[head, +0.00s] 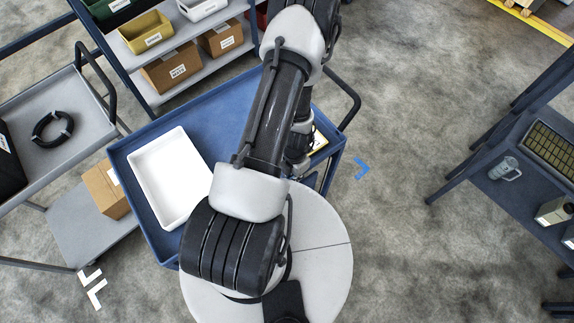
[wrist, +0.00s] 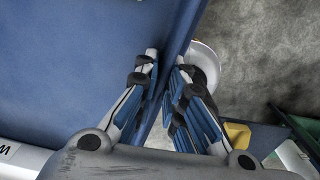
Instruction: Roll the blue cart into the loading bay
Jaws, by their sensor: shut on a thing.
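The blue cart (head: 225,118) stands in the middle of the head view, with a dark push handle at its right end. A white tray (head: 172,178) sits on its top at the left. My arm crosses above the cart and hides part of its top. In the wrist view my gripper (wrist: 166,62) is shut on the cart's raised rim, one finger on each side. The cart's blue deck (wrist: 75,65) fills the left of that view. The head view does not clearly show the fingertips. I cannot tell which floor area is the loading bay.
A grey trolley (head: 85,125) with a black cable coil (head: 52,128) stands close on the left. A shelf rack with bins (head: 147,32) stands behind. A dark workbench (head: 520,190) is at right. A blue chevron (head: 361,168) and white chevrons (head: 93,288) mark the floor. Open floor lies right of the cart.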

